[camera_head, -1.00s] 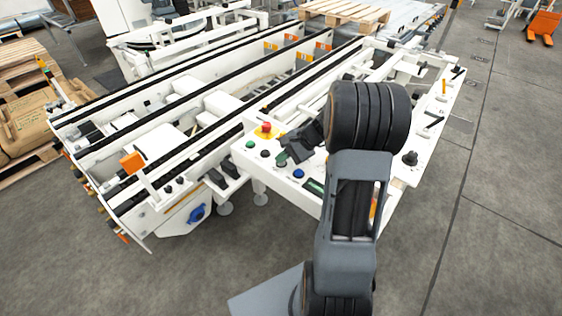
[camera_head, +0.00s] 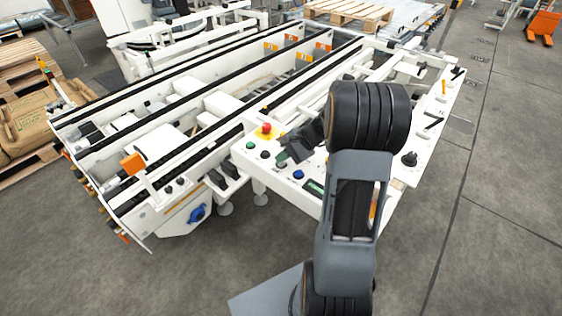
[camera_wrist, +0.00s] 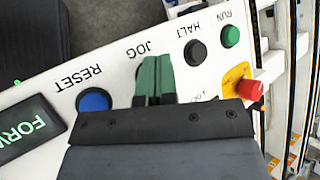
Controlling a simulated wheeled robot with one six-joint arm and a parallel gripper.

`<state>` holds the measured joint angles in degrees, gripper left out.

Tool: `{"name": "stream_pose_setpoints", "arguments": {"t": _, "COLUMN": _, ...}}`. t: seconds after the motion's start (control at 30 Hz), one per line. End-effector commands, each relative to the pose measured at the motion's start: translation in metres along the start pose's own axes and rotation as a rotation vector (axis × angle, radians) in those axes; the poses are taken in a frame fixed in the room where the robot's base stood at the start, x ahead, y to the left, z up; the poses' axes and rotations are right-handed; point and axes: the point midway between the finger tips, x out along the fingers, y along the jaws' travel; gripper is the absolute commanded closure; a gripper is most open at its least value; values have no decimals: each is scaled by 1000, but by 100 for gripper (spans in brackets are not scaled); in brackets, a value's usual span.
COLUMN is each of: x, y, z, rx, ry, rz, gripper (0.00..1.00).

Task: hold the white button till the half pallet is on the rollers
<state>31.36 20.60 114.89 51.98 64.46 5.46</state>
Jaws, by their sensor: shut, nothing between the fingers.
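My gripper (camera_wrist: 153,80) is shut, its green fingertips pressed together at the panel beside the JOG label. In the head view my gripper (camera_head: 282,157) points down at the control panel (camera_head: 318,172). The white button is not clearly visible; the fingers cover the spot by JOG, and I cannot tell how far it is pressed. The wooden half pallet (camera_head: 350,11) lies flat at the far end of the machine, at the top of the head view. I cannot make out from here exactly what lies under it.
A blue RESET button (camera_wrist: 93,101) is left of the fingers in the wrist view. A black HALT button (camera_wrist: 196,52), green RUN button (camera_wrist: 230,36) and red emergency stop (camera_wrist: 250,90) are to the right. Conveyor rails (camera_head: 205,110) run away to the back.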

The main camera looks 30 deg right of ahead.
Motion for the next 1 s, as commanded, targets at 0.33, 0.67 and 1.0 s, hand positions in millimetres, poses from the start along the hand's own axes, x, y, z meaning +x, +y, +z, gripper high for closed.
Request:
{"name": "stream_pose_setpoints", "arguments": {"t": 0.33, "x": -8, "y": -6, "z": 6, "rx": -1, "ry": 0, "rz": 0, "gripper": 100}}
{"name": "stream_pose_setpoints", "arguments": {"t": 0.67, "x": -10, "y": -8, "z": 7, "rx": -1, "ry": 0, "rz": -1, "gripper": 100}}
{"name": "stream_pose_setpoints", "arguments": {"t": 1.0, "x": -31, "y": -23, "z": 23, "rx": -2, "ry": 0, "rz": -1, "gripper": 100}}
